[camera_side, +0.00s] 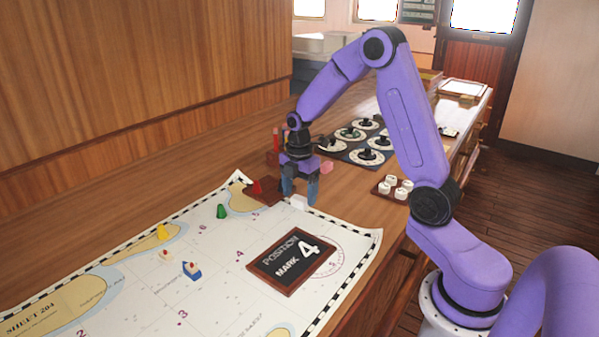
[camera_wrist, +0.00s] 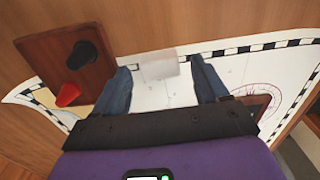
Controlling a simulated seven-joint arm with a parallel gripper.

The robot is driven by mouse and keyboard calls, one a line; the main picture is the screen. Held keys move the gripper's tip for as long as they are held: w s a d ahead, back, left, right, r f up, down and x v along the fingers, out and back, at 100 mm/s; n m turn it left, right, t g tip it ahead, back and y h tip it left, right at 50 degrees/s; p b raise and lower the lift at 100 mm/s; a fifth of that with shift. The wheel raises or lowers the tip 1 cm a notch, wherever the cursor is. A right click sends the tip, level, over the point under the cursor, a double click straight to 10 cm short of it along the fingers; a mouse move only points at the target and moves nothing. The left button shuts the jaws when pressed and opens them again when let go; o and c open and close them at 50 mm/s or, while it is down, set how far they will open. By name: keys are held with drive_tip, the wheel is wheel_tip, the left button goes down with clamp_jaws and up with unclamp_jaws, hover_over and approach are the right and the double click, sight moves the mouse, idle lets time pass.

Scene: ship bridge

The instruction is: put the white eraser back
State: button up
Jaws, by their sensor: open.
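The white eraser (camera_side: 299,203) is a small pale block near the far edge of the chart in the side view. In the wrist view the eraser (camera_wrist: 158,65) lies across the chart's checkered border, between and slightly beyond my fingertips. My gripper (camera_side: 300,192) is open and points down just above it. The wrist view shows the blue fingers of my gripper (camera_wrist: 163,76) spread on either side, with a gap to the eraser. A pink block (camera_side: 326,167) stands behind my gripper in the side view.
A wooden tray (camera_side: 250,193) with a red and a black piece sits close left of my gripper. A framed "Position Mark 4" board (camera_side: 262,268) lies on the chart (camera_side: 215,270) in front. Dark mats with dials (camera_side: 338,151) and a tray of white pieces (camera_side: 376,187) are to the right.

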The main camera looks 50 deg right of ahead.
sight(299, 198)
wheel_tip(299, 198, up, 10)
drive_tip(key=s+a+r+m, duration=0.1)
drive_tip(key=s+a, duration=0.4)
drive_tip(key=a, duration=0.3)
drive_tip(key=s+a+f+m, duration=0.1)
drive_tip(key=s+a, duration=0.3)
drive_tip(key=s, duration=0.8)
drive_tip(key=s+a+f+m, duration=0.2)
drive_tip(key=s+a+m, duration=0.1)
drive_tip(key=s, duration=0.8)
drive_tip(key=shift+s+a, duration=0.4)
drive_tip(key=shift+a, duration=0.05)
